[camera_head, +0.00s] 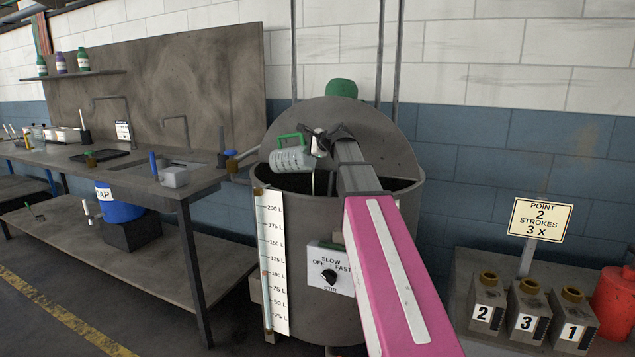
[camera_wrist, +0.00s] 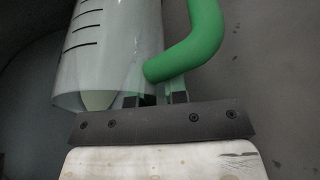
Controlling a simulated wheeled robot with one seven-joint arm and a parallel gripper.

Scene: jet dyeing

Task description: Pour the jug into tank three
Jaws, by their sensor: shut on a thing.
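The jug (camera_head: 291,160) is pale and translucent, with a green handle (camera_head: 290,137). It is tipped nearly on its side above the open mouth of a large grey tank (camera_head: 345,215). A thin pale streak shows below the jug at its right end, perhaps liquid. My gripper (camera_head: 314,143) is shut on the handle; the exact contact is partly hidden. In the wrist view, the jug (camera_wrist: 110,50) with dark graduation marks and the green handle (camera_wrist: 198,45) show beyond my gripper (camera_wrist: 155,99). No tank number is visible; the tank's inside is mostly hidden.
The tank has a level scale (camera_head: 271,260) and a stir knob panel (camera_head: 330,270). A bench with sinks (camera_head: 140,170) stands left. Small numbered containers (camera_head: 527,315) and a "Point 2, strokes 3 x" sign (camera_head: 540,219) are at right. Vertical pipes rise behind the tank.

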